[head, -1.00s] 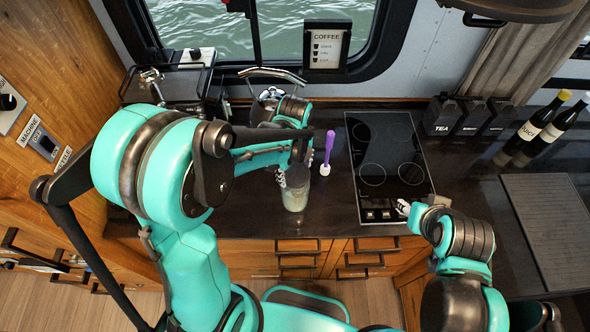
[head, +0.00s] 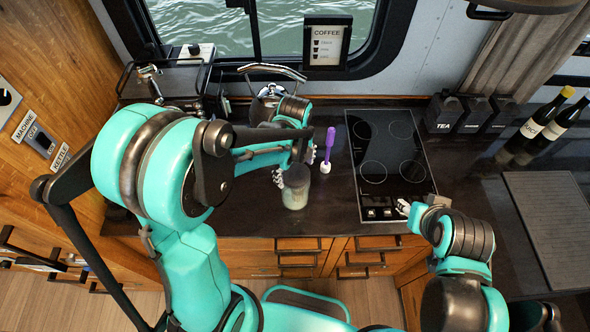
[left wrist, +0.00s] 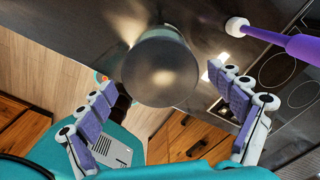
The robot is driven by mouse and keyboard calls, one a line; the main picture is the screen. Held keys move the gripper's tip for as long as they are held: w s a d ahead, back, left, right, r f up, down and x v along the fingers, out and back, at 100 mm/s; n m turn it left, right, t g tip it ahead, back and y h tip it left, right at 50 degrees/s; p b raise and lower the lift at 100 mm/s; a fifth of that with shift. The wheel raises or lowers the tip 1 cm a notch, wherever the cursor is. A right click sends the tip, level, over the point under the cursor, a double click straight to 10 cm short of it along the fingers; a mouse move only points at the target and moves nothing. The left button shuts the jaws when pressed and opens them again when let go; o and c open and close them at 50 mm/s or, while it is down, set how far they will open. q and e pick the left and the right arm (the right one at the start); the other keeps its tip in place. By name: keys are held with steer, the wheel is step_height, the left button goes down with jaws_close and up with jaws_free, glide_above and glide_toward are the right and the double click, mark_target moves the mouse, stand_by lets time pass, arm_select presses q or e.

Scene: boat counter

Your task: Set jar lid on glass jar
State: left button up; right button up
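The glass jar (head: 295,198) stands upright on the dark counter, left of the cooktop, with pale contents showing through its side. The grey round jar lid (head: 297,175) is at the jar's top and looks seated there; it also shows in the left wrist view (left wrist: 160,72). My left gripper (left wrist: 162,82) is open, its purple-padded fingers on either side of the lid with visible gaps. In the head view the left gripper (head: 294,177) is at the jar top, partly hidden by my arm. My right gripper (head: 404,207) is by the cooktop's front edge, its fingers too small to judge.
A kettle (head: 266,100) is behind my left arm. Dark canisters (head: 474,113) and bottles (head: 548,125) stand at the right. The counter's front edge is close to the jar.

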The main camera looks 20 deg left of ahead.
stand_by(0.3)
arm_select(q)
step_height(320, 180, up, 12)
steer(key=s+a+f+n+t+b, duration=0.2)
steer(key=s+f+n+b, duration=0.3)
steer(key=f+n+b, duration=0.4)
steer(key=s+a+f+n+t+b, duration=0.2)
steer(key=s+f+n+t+b, duration=0.3)
steer(key=f+n+b, duration=0.4)
steer(key=n, duration=0.6)
steer(key=shift+s+a+b, duration=0.15)
steer(key=shift+a+b, duration=0.15)
